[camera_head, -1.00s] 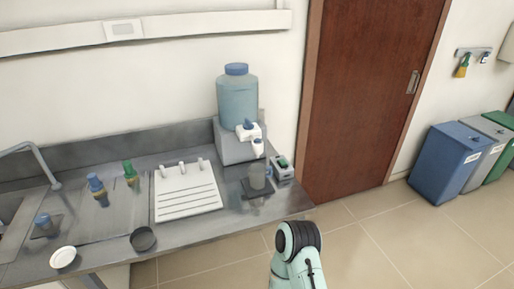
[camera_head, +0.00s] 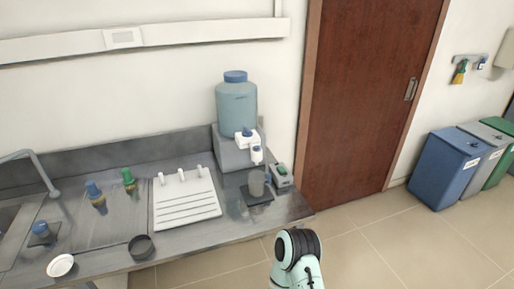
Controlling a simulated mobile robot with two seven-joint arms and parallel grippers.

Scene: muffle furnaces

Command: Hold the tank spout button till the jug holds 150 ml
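The water tank (camera_head: 236,106) is a blue translucent bottle with a blue cap, on a grey stand (camera_head: 232,150) at the back right of the counter. Its white spout (camera_head: 257,154) points down, with a white and blue button part (camera_head: 245,135) above it. A clear jug (camera_head: 256,182) stands below the spout on a dark plate (camera_head: 258,199). The water level in it is too small to read. One teal and black link of my arm shows at the bottom, right of the counter. Neither gripper is in view.
A white rack board (camera_head: 186,203) with pegs lies left of the jug. A dark bowl (camera_head: 142,246), a white dish (camera_head: 60,265) and several bottles (camera_head: 95,193) are farther left. Bins (camera_head: 447,166) stand at the right.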

